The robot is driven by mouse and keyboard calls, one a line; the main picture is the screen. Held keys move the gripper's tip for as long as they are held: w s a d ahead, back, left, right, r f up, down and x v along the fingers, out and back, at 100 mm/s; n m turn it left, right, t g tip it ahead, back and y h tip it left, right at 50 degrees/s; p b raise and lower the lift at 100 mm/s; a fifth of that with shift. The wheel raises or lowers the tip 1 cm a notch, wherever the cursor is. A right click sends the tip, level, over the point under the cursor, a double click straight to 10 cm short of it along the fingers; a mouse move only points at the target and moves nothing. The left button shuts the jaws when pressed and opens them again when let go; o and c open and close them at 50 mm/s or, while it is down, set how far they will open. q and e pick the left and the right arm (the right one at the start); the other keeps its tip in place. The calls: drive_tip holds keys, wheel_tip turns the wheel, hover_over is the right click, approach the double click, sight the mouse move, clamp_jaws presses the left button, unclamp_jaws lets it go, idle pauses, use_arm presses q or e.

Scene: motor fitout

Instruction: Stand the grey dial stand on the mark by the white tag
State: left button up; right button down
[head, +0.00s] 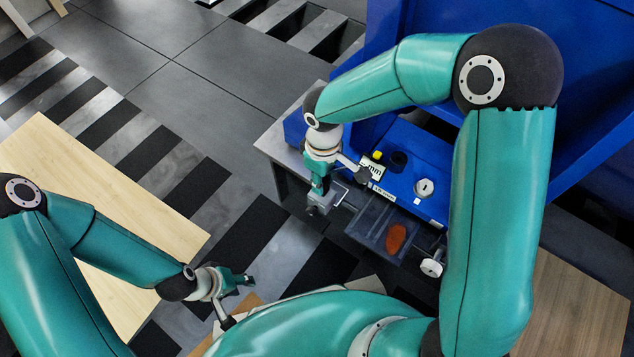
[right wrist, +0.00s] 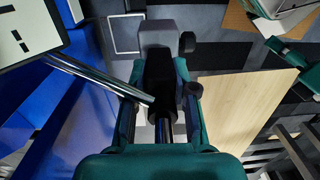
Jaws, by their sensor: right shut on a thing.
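My right gripper (head: 321,188) is shut on the grey dial stand (head: 318,208), whose block hangs below the fingers at the left front of the blue machine. In the right wrist view the stand's pale grey block (right wrist: 157,34) shows beyond the dark fingers, and a metal rod (right wrist: 95,78) runs off to the left. A white label (head: 383,190) sits on the machine's front edge; I cannot tell if it is the tag. I cannot make out the mark for certain. My left gripper (head: 245,281) is low at the left, away from the stand; its jaw opening is unclear.
The blue machine (head: 405,180) carries a black knob (head: 397,160), a yellow cap (head: 377,155) and a white round part (head: 424,188). A dark tray (head: 372,223) in front holds an orange-red piece (head: 396,238). A wooden table (head: 95,195) stands left.

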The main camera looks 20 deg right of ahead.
drive_tip(key=shift+w+d, duration=0.3)
drive_tip(key=shift+d, duration=0.05)
drive_tip(key=shift+w+d+f+p, duration=0.25)
drive_tip(key=shift+w+d, duration=0.4)
drive_tip(key=shift+d, duration=0.2)
drive_tip(key=shift+w+d+f+p, duration=0.1)
drive_tip(key=shift+w+d+p, duration=0.15)
drive_tip(key=shift+w+d, duration=0.5)
drive_tip(key=shift+s+f, duration=0.1)
drive_tip(key=shift+f, duration=0.25)
idle(0.5)
drive_tip(key=c, duration=0.9)
unclamp_jaws()
drive_tip(key=shift+o, duration=0.3)
drive_tip(key=shift+s, duration=0.1)
